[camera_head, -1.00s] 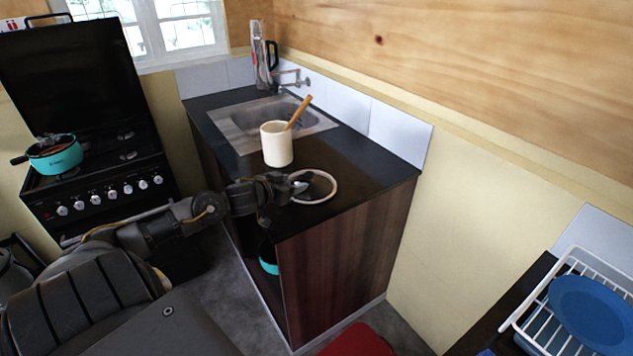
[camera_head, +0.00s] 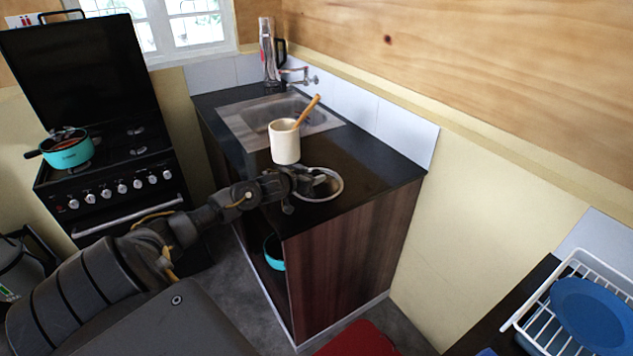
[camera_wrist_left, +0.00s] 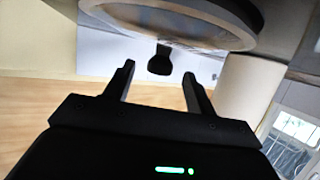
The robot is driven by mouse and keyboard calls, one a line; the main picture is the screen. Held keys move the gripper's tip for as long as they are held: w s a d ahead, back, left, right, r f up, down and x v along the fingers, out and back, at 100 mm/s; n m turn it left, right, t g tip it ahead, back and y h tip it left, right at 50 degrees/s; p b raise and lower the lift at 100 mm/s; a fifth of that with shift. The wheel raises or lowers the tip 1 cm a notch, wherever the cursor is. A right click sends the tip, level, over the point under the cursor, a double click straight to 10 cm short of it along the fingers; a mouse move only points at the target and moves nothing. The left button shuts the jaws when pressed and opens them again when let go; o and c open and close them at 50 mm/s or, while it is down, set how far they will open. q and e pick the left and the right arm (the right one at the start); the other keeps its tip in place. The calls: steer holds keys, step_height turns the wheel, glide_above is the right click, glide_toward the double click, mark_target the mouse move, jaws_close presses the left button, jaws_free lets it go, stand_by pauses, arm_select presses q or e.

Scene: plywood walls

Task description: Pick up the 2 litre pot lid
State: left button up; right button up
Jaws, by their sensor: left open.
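The pot lid (camera_head: 327,193), round with a pale rim and a see-through middle, lies on the black counter near its front edge. In the left wrist view the lid (camera_wrist_left: 185,22) fills the top, and its black knob (camera_wrist_left: 159,62) shows between the finger lines. My left gripper (camera_head: 308,184) reaches over the near left part of the lid and hides some of it. In the left wrist view the gripper (camera_wrist_left: 160,76) is open, a finger on each side of the knob. I cannot tell whether either finger touches it. My right gripper is not in view.
A cream utensil pot (camera_head: 285,143) with a wooden spoon stands close behind the lid. A turquoise pan (camera_head: 66,152) sits on the stove. Bare counter (camera_head: 372,172) lies right of the lid.

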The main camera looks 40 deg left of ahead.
arm_select(q)
steer(key=shift+x, duration=1)
jaws_close()
steer(key=shift+r, duration=0.15)
steer(key=shift+r+b, duration=0.35)
steer(key=shift+r, duration=0.2)
steer(key=s+a+r+b, duration=0.1)
steer(key=s+a+r, duration=0.1)
steer(key=s+r, duration=0.9)
steer(key=v, duration=0.3)
steer(key=shift+a+f, duration=0.15)
steer(key=shift+a, duration=0.1)
